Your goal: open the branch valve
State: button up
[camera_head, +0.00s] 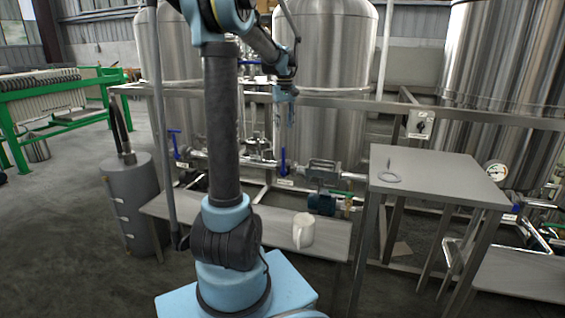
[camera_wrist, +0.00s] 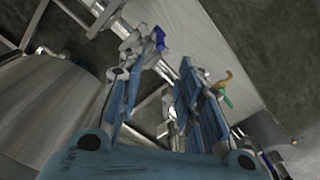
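Blue-handled valves sit on the pipework at the foot of the tanks. In the head view one blue handle (camera_head: 283,160) stands upright at the middle, and another blue handle (camera_head: 174,141) is at the left. No readable label shows which is the branch valve. My gripper (camera_head: 284,122) hangs fingers-down above the middle handle, apart from it in the picture. In the wrist view my gripper (camera_wrist: 158,75) has its two blue fingers spread with nothing held between them. A blue handle (camera_wrist: 159,38) shows beyond the left fingertip. A yellow-and-green fitting (camera_wrist: 222,88) lies right of the right finger.
A steel rail (camera_head: 335,102) runs across in front of the tanks (camera_head: 325,50). A taller grey table (camera_head: 440,180) stands right, a grey cylinder (camera_head: 132,205) left. A dark pump (camera_head: 322,203) sits behind the bench.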

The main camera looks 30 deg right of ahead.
aim_at(283, 160)
notch_tip(283, 160, down, 17)
jog(key=shift+f, duration=0.1)
dwell(0.6)
grip_shut()
